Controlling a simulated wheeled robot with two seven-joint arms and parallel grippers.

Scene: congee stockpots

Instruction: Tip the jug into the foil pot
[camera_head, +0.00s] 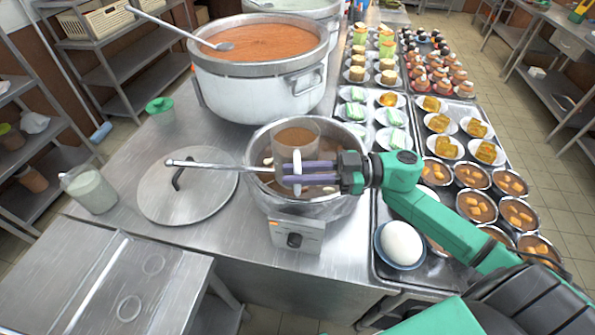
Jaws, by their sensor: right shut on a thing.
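A clear jug (296,136) is over the foil pot (350,203), its rim up and roughly upright. My right gripper (290,174) is shut on the jug's pale handle, reaching in from the right. The jug looks brownish inside; I cannot tell whether this is its content or the pot seen through it. The foil pot has a crinkled silvery lining and brownish content with pale pieces, partly hidden by the jug and gripper. It stands on a base with a dark knob. My left gripper is not in view.
A metal handle (210,165) crosses the foil pot's left rim above a round lid (160,203). Another jug (90,188) with whitish liquid stands far left. A large stockpot (255,92) of orange-red food stands behind. Trays of dishes and a white egg-shaped thing (401,243) lie right.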

